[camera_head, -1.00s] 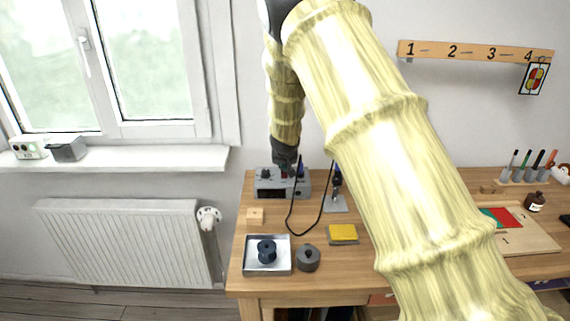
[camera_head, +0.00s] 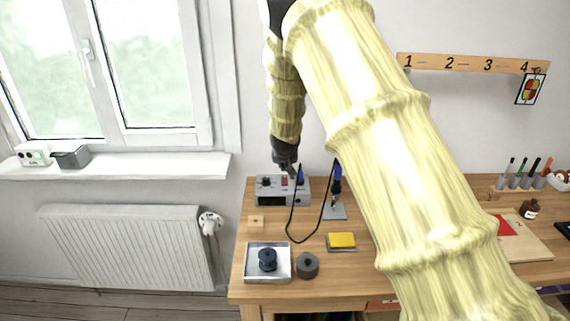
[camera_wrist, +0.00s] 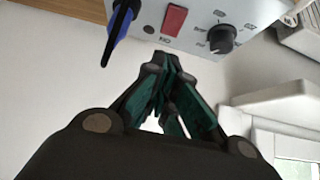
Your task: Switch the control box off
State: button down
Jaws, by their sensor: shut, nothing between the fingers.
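The grey control box (camera_head: 268,197) stands at the back left of the table, with a dark knob and a red switch (camera_head: 284,181) on its face. In the wrist view the red switch (camera_wrist: 174,20) and the dark knob (camera_wrist: 222,38) show at the top, beyond my fingers. I cannot tell which way the switch is tipped. My gripper (camera_head: 290,171) is just above and in front of the box; its shut, empty fingertips (camera_wrist: 165,75) appear apart from the switch. A blue-handled tool (camera_wrist: 122,20) is beside the switch in the wrist view.
A black cable (camera_head: 292,225) loops in front of the box to the blue-handled tool (camera_head: 337,172) in its stand. A metal tray (camera_head: 250,272), a dark round pot (camera_head: 307,267) and a yellow sponge (camera_head: 341,240) lie nearer. A white box (camera_head: 33,155) with buttons is on the windowsill.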

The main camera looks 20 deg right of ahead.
jog(key=s+a+r+b, duration=0.2)
jog(key=s+r, duration=0.3)
jog(key=s, duration=0.2)
jog(key=shift+s+a+r, duration=0.2)
jog(key=shift+s+a, duration=0.1)
dwell(0.4)
